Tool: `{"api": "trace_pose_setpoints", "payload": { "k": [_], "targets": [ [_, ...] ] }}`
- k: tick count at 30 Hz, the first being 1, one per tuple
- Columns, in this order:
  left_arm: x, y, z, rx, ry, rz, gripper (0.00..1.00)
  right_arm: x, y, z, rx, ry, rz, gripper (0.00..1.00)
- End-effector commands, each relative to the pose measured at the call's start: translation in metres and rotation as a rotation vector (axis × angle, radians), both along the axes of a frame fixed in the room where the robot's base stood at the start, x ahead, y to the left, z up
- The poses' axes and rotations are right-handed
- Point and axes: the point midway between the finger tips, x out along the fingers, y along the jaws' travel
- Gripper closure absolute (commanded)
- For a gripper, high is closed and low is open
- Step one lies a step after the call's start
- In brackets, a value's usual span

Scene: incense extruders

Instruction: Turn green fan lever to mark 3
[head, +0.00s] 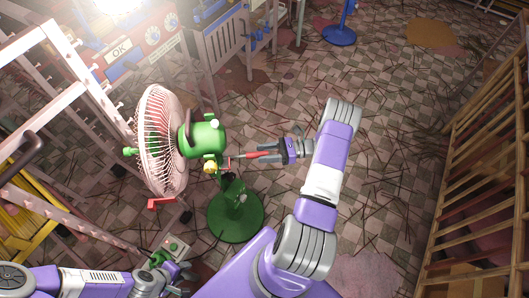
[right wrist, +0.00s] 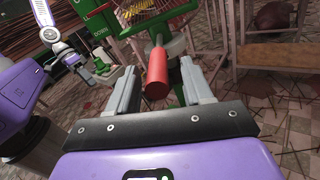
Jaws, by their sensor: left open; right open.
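The fan has a pale pink wire cage (head: 163,140) and a green motor housing (head: 207,138), above a round green base (head: 236,212). A red-handled lever (head: 248,155) sticks out to the right from below the housing. In the right wrist view its red cylindrical handle (right wrist: 157,72) lies between the two grey fingers. My right gripper (head: 254,150) is open around the handle, with gaps showing on both sides. No mark numbers are readable. My left gripper (head: 187,276) is open at the bottom left, beside a small box with green parts (head: 174,246).
A pale ladder-like frame (head: 83,75) stands left of the fan. A wooden slatted rack (head: 480,170) lines the right side. A blue stand (head: 339,36) is at the back. The tiled floor, strewn with thin sticks, is otherwise open at the centre right.

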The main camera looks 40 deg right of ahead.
Motion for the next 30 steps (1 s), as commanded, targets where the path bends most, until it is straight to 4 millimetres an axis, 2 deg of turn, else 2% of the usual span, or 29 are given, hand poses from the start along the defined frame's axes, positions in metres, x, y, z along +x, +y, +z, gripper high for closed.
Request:
{"api": "trace_pose_setpoints", "payload": {
  "k": [9, 13, 30],
  "targets": [
    [0.000, 0.000, 0.007, 0.000, 0.000, 0.000, 0.57, -0.031, -0.041, 0.000, -0.003, 0.002, -0.003, 0.49],
    [0.000, 0.000, 0.008, 0.000, 0.000, 0.000, 0.57, -0.039, -0.053, 0.000, -0.003, 0.000, -0.004, 0.49],
    [0.000, 0.000, 0.008, 0.000, 0.000, 0.000, 0.57, -0.043, -0.058, 0.000, -0.002, 0.000, -0.001, 0.49]
  ]
}}
